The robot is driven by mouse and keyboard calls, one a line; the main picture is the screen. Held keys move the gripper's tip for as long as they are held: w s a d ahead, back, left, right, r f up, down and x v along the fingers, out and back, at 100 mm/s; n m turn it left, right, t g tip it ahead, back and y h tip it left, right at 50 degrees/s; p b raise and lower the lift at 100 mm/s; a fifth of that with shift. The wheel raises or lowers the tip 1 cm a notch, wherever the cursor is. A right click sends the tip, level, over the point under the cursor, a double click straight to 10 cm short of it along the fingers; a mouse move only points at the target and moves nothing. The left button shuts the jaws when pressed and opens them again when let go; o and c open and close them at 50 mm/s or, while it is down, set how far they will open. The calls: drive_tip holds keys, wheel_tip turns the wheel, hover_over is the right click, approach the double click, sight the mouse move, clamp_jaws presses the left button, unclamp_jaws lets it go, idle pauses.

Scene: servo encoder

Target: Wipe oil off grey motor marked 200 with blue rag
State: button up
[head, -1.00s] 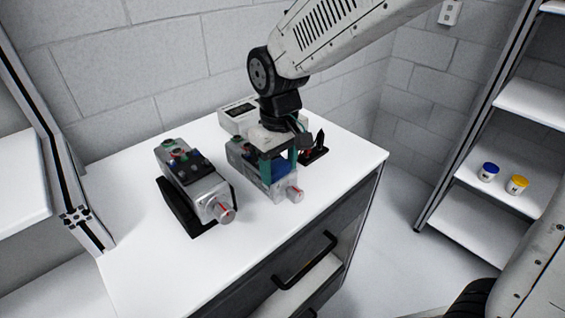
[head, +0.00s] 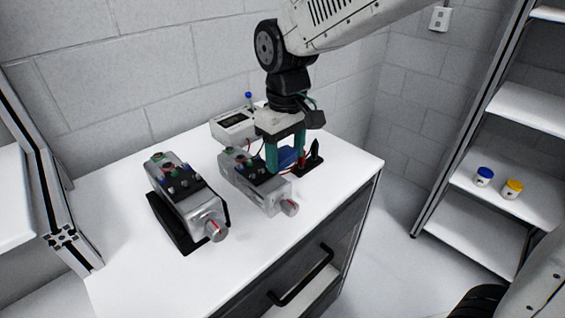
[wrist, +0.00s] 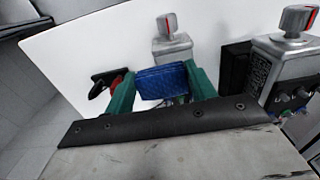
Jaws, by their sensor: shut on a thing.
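My gripper (head: 285,160) has teal fingers closed on the blue rag (head: 289,156). The rag also shows between the fingers in the wrist view (wrist: 162,82). In the head view it is beside and slightly above the right grey motor (head: 272,199), at its right rear; I cannot tell whether it touches. This motor has a silver shaft end with a red mark and a dark top with connectors. The left grey motor (head: 203,208) is similar and sits on a black base. I cannot read the number 200 on either, and no oil is clearly visible.
A white box device (head: 232,126) stands at the back of the white table (head: 130,270). A black stand with a red part (head: 312,163) is right of my gripper. Blue-lidded (head: 484,177) and yellow-lidded (head: 512,189) jars sit on a right-hand shelf. The table front is clear.

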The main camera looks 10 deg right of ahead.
drive_tip(key=shift+r, duration=1.7)
drive_tip(key=shift+s+a, duration=0.1)
drive_tip(key=shift+a, duration=0.05)
